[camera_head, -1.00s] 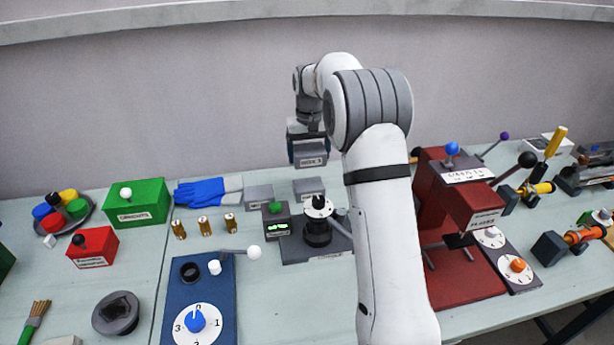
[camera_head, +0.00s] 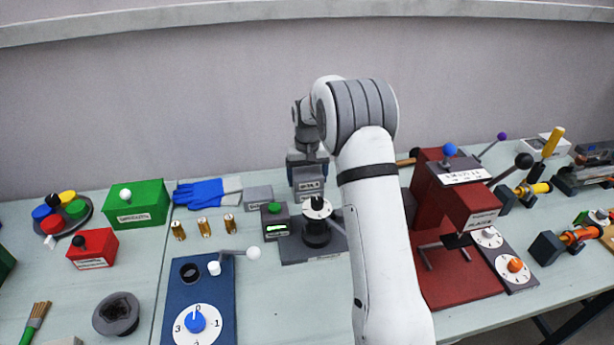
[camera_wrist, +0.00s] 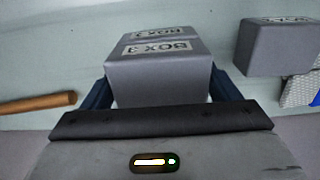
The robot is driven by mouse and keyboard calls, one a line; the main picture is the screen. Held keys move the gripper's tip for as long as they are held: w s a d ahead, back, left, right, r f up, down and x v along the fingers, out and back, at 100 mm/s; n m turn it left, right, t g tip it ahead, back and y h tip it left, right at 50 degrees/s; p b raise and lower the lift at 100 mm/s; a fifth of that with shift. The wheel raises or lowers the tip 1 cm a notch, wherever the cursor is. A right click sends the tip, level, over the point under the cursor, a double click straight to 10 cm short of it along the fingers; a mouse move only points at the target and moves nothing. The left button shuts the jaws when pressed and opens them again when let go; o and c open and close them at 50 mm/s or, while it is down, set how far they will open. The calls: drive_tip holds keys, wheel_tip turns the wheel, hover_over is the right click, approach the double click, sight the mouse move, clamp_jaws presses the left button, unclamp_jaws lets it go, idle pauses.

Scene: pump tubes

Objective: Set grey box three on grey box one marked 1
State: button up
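Grey box three (camera_head: 308,176), with a dark-lettered label, is held in my gripper (camera_head: 307,160) at the back of the bench. In the wrist view, the box (camera_wrist: 160,75) reads BOX 3 and sits between the two dark blue fingers (camera_wrist: 160,90). Just under it in the head view is another grey box (camera_head: 308,196), mostly hidden. It shows in the wrist view as a labelled strip (camera_wrist: 155,34) past box three; its label is too foreshortened to read surely. I cannot tell whether the two boxes touch.
Another grey box (camera_head: 258,196) stands close by on the left, also in the wrist view (camera_wrist: 278,45). Blue gloves (camera_head: 207,190) lie farther left. A green-button box (camera_head: 275,220) and a black-knobbed device (camera_head: 317,228) stand in front. A red machine (camera_head: 450,230) stands right.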

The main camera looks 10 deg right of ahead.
sight(308, 173)
drive_tip(key=o, duration=0.4)
drive_tip(key=shift+c, duration=0.2)
wheel_tip(308, 173, up, 11)
drive_tip(key=s+r+t, duration=0.1)
drive_tip(key=s+r, duration=0.3)
drive_tip(key=s, duration=0.5)
drive_tip(key=s+r, duration=0.4)
drive_tip(key=s, duration=0.5)
drive_tip(key=s+f+t, duration=0.1)
drive_tip(key=s+f, duration=0.1)
drive_tip(key=s, duration=0.8)
drive_tip(key=s+f, duration=0.3)
drive_tip(key=s, duration=0.7)
drive_tip(key=shift+t, duration=0.4)
